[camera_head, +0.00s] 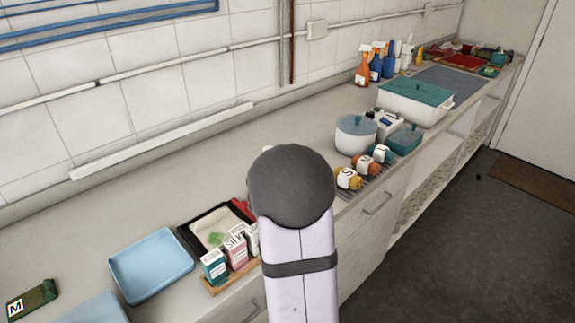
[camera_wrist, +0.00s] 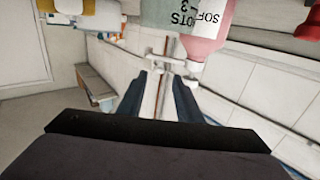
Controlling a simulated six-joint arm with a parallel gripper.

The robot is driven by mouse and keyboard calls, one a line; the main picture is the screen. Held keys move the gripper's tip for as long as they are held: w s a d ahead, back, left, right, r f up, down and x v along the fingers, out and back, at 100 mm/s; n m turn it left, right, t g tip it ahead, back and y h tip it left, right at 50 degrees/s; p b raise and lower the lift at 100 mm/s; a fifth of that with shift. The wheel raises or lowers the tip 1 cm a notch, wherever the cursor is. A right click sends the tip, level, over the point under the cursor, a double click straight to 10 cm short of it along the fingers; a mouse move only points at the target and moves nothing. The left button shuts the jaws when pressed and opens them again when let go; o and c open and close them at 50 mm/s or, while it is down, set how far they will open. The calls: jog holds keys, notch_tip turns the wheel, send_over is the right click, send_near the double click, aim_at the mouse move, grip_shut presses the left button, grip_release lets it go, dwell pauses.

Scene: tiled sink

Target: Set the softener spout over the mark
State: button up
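In the wrist view, a pink bottle (camera_wrist: 206,32) with a partly visible label starting "SOF" hangs upside down in the picture at the top, just right of centre. My gripper (camera_wrist: 161,78) has its two dark fingers apart, with only background between them; it is open and empty. The bottle is beyond the fingertips. In the head view, a pink container (camera_head: 236,252) stands in a row near the front edge; I cannot tell if it is the same one. A green patch (camera_head: 216,239) marks the pale cloth beside it. My arm hides the gripper there.
A teal-labelled container (camera_head: 214,268) stands beside the pink one on a wooden base. A black tray (camera_head: 187,238) holds the cloth. A blue tray (camera_head: 150,265) is to its left. A white pot (camera_head: 355,135) and spray bottles (camera_head: 363,68) stand farther back.

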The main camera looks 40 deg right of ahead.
jog(key=shift+c, duration=0.3)
jog(key=shift+r, duration=0.1)
jog(key=c, duration=0.5)
jog(key=shift+w+d+r+m+t+p, duration=0.15)
jog(key=shift+w+d+r+p, duration=0.1)
jog(key=shift+r, duration=0.25)
jog(key=shift+w+d+r+m+t+p, duration=0.15)
jog(key=shift+d+r, duration=0.1)
jog(key=shift+r, duration=0.2)
grip_shut()
jog(key=w+d+r+m+t+y+b, duration=0.1)
jog(key=w+d+r+m+t+y, duration=0.3)
jog(key=d+t, duration=0.3)
jog(key=s+d+f+m+y, duration=0.1)
jog(key=s+d+f+y, duration=0.1)
jog(key=s+y, duration=0.3)
jog(key=s+d+f+m+g+y, duration=0.1)
jog(key=s+d+f+m+y, duration=0.1)
jog(key=s+f+y, duration=0.2)
jog(key=shift+s+d+g+y+b, duration=0.2)
jog(key=shift+s+g+y+b, duration=0.1)
jog(key=shift+s+y, duration=0.4)
